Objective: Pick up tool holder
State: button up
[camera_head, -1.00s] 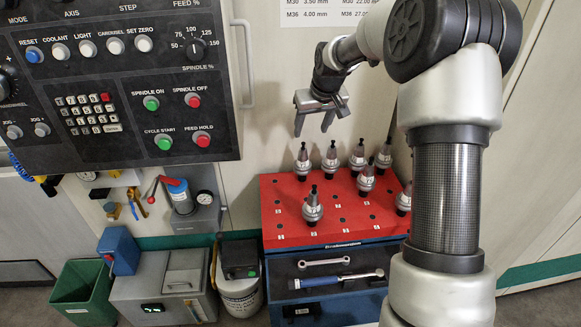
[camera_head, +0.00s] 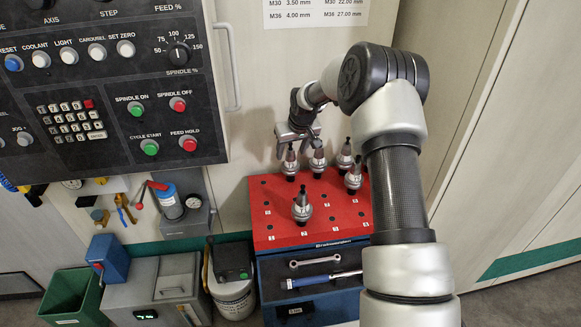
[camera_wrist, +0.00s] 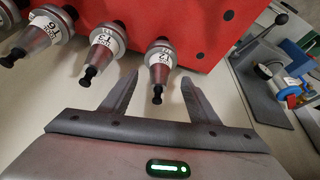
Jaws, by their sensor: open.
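Several tool holders, silver cones with black tips, stand upright in the red-topped rack (camera_head: 268,222). One (camera_head: 290,165) is at the back left corner, a second (camera_head: 318,163) to its right, and another (camera_head: 302,206) stands alone at the front. My gripper (camera_head: 293,153) is open and empty, low over the back left holders. In the wrist view the holder labelled T2 (camera_wrist: 161,62) appears between my open fingers (camera_wrist: 158,80), its black tip between them. I cannot tell its depth from them. Holders T3 (camera_wrist: 105,46) and T6 (camera_wrist: 42,38) are beside it.
A machine control panel (camera_head: 105,90) is on the left. Below it are a green bin (camera_head: 72,298), a grey box (camera_head: 178,285) and a white bucket (camera_head: 233,298). A wrench (camera_head: 315,261) lies on the cabinet front under the rack. A pale wall is behind my arm.

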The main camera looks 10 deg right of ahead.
aim_at(291, 156)
jog(key=x, duration=0.4)
jog(key=shift+d+f, duration=0.1)
grip_shut()
jog(key=shift+w+r, duration=0.1)
jog(key=shift+r, duration=0.1)
